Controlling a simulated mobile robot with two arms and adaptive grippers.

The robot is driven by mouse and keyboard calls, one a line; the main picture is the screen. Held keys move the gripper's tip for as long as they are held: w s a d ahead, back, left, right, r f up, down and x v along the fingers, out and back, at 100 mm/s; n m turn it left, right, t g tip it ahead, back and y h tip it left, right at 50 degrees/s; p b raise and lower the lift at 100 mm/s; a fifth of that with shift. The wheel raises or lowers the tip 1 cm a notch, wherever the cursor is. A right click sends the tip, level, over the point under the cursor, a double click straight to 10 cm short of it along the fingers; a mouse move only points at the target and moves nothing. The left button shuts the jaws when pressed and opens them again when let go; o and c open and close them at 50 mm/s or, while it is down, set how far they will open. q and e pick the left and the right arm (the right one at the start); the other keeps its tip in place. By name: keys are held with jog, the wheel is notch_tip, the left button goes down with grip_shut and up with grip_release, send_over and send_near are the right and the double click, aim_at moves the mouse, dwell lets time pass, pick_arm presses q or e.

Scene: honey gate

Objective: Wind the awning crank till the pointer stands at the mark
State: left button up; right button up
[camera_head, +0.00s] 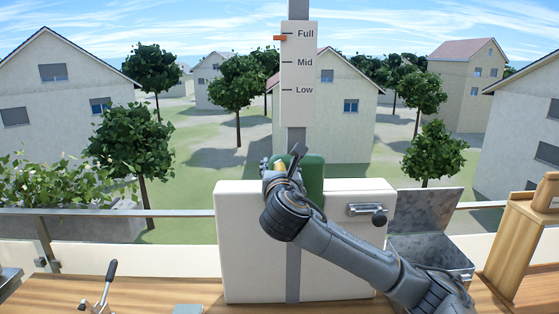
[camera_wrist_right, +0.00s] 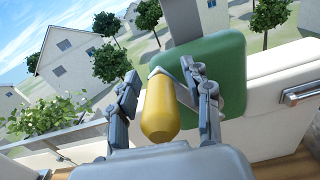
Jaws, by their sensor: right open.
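The upright scale board (camera_head: 299,75) carries the marks Full, Mid and Low. Its orange pointer (camera_head: 280,38) stands at the left edge, level with or just below the Full line. The green crank housing (camera_head: 314,176) sits on the white cabinet, partly behind my right gripper (camera_head: 279,163). In the right wrist view, the yellow crank handle (camera_wrist_right: 160,108) lies between the open fingers of my right gripper (camera_wrist_right: 161,84), with the green housing (camera_wrist_right: 218,70) behind. I cannot tell whether either finger touches the handle. My left gripper is out of view.
The white cabinet (camera_head: 240,240) has a metal handle (camera_head: 366,210) at its right. An open metal box (camera_head: 430,225) and a wooden stand (camera_head: 515,245) are further right. A black-gripped lever (camera_head: 108,275) stands at the lower left. A railing (camera_head: 120,212) runs behind the wooden top.

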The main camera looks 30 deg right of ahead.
jog(key=shift+w+d, duration=0.2)
jog(key=shift+w, duration=0.1)
grip_shut()
jog(key=shift+s+f, duration=0.1)
jog(key=shift+s, duration=0.05)
